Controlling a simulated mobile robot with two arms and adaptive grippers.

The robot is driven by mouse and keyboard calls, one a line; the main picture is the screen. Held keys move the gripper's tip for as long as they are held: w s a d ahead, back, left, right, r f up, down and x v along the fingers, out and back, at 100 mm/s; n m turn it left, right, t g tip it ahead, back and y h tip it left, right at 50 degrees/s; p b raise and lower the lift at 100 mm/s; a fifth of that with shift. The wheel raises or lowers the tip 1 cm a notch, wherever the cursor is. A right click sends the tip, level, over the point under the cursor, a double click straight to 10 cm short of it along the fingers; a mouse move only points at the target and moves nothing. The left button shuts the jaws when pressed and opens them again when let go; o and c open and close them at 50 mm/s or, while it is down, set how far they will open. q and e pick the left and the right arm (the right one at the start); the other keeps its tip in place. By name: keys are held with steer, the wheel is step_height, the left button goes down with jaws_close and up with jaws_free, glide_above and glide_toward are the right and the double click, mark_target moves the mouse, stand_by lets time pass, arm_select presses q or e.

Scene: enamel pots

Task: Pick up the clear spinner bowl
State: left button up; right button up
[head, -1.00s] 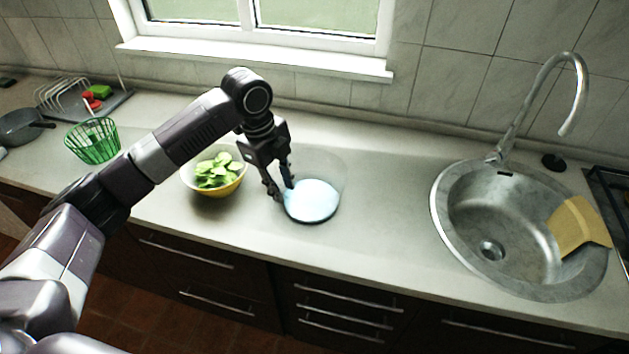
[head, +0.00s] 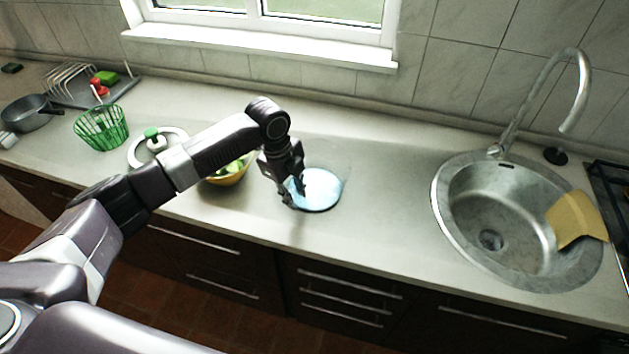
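The clear spinner bowl (head: 325,188) stands on the counter right of the middle. Its walls are see-through and hard to make out; its round bottom looks pale blue. My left gripper (head: 297,198) points down at the bowl's left side, overlapping its edge. The fingers look close together, and I cannot tell whether they grip the wall. My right gripper is not in view.
A yellow bowl of green slices (head: 231,175) stands close left of my gripper, partly behind my arm. A white lid with green knob (head: 153,143), a green basket (head: 103,128) and a dark pan (head: 30,113) stand further left. Bare counter (head: 388,190) separates the bowl from the sink (head: 442,205).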

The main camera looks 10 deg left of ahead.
arm_select(q)
jaws_close()
steer(key=shift+r, duration=0.2)
stand_by(0.4)
